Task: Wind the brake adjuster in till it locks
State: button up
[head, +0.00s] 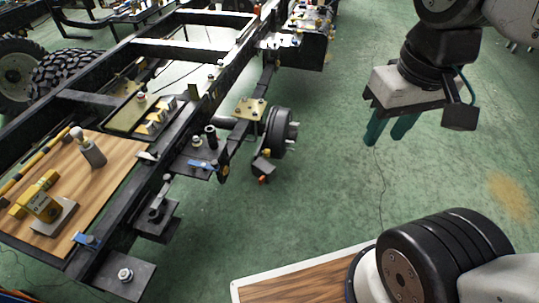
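The brake adjuster is not clearly told apart. A small dark block with an orange tip (263,166) sits low beside the dark brake drum (279,133) at the axle end, and may be it. The drum hangs at the right side of the dark chassis frame (205,48), with studs facing right. My gripper (384,141) hangs from the top right, with two teal fingers pointing down and a gap between them. It is empty, over bare floor, well to the right of the drum and touching nothing.
A wooden board (115,155) on the frame at left holds a yellow tool (41,206) and a grey-handled piece (91,149). Tyres (65,72) stand at far left. A white-edged wooden surface (295,284) is at bottom centre. Green floor (320,200) is clear between drum and gripper.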

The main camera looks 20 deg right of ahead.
aim_at(266, 153)
jog(key=k, duration=0.55)
jog(key=z, duration=0.45)
jog(key=i, duration=1.25)
jog(key=u, duration=0.65)
